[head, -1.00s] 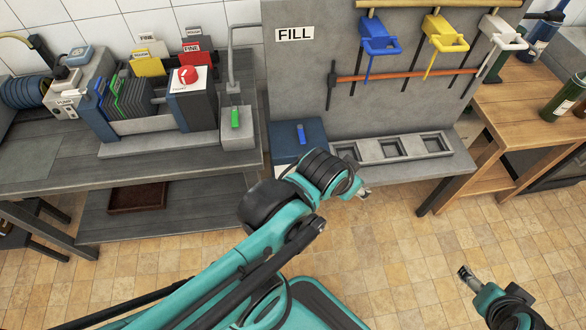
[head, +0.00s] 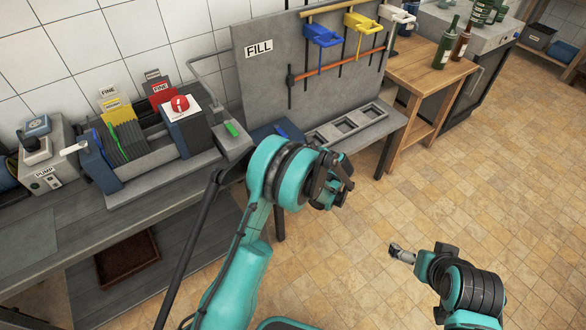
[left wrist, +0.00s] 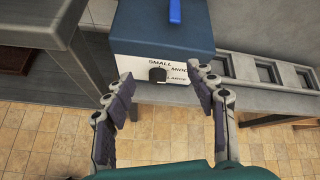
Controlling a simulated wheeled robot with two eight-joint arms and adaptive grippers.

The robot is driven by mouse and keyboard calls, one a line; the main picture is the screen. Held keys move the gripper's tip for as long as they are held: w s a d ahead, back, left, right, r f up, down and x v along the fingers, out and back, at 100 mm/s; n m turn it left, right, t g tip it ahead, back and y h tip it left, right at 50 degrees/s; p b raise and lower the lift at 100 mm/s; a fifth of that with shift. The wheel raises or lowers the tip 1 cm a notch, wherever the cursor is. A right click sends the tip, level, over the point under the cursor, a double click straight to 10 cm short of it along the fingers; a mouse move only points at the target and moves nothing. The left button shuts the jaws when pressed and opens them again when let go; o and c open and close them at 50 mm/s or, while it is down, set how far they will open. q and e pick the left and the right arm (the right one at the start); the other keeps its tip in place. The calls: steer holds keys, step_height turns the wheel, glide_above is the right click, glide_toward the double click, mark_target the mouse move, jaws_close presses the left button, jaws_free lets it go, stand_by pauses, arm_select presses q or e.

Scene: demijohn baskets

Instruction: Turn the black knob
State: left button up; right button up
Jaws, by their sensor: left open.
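The black knob (left wrist: 157,74) is on the white front panel of a blue box (left wrist: 165,30) in the left wrist view. Around it are the words SMALL, one that seems to begin MINI, and LARGE; which one it points to I cannot tell. My left gripper (head: 338,184) is open, its two fingers on either side of the knob in the wrist view, apart from it and nearer the camera. In the head view the blue box (head: 284,128) is mostly hidden behind my left arm, and its knob does not show. My right gripper (head: 398,253) is low at the right, away from the box.
A grey ledge with square recesses (head: 345,126) adjoins the box on the right. The FILL board (head: 262,85) with coloured clamps stands behind. A red button (head: 180,104), filter plates and a pump box (head: 45,170) stand on the left bench. The floor at right is clear.

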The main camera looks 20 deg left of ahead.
arm_select(q)
step_height(320, 180, down, 12)
steer(key=w+d+m+y, duration=0.1)
steer(key=m+y, duration=0.1)
steer(key=m, duration=0.4)
steer(key=shift+t+y, duration=0.3)
steer(key=shift+t, duration=0.2)
steer(key=b+x, duration=0.1)
steer(key=x, duration=0.3)
steer(key=b+x, duration=0.1)
steer(key=x, duration=0.3)
steer(key=shift+s+f, duration=0.1)
steer(key=shift+f, duration=0.15)
steer(key=c, duration=1.2)
